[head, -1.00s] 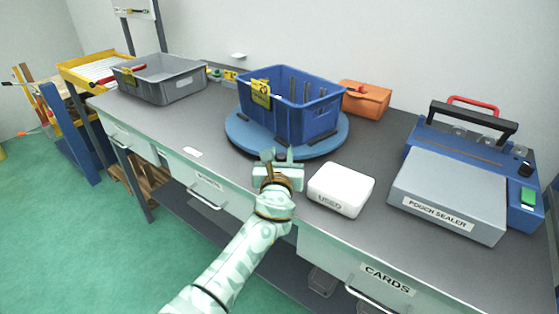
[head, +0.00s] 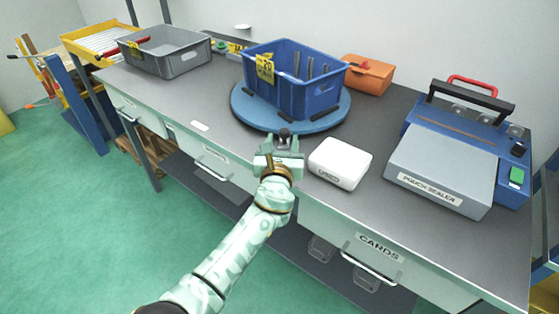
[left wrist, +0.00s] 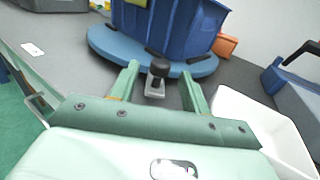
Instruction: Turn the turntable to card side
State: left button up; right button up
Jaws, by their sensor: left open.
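The blue round turntable (head: 248,114) stands on the grey bench and carries a blue crate (head: 308,98) with a yellow card (head: 265,68) on its left corner. A small dark knob (head: 284,133) sits at the turntable's near edge. It also shows in the left wrist view (left wrist: 158,67), between the fingers. My left gripper (head: 285,147) is open in front of the turntable, its fingers on either side of the knob and apart from it as far as I can tell. My right gripper is in neither view.
A white box marked USED (head: 340,162) stands just right of my left gripper. A pouch sealer (head: 440,173) is at the right, a grey tray (head: 178,62) at the left, an orange case (head: 369,75) behind. Bench left of the turntable is mostly clear.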

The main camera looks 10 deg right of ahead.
pick_arm(q)
jog(key=p+v, duration=0.6)
jog(key=v, duration=0.5)
jog(key=shift+s+a, duration=0.15)
jog(key=shift+s, duration=0.15)
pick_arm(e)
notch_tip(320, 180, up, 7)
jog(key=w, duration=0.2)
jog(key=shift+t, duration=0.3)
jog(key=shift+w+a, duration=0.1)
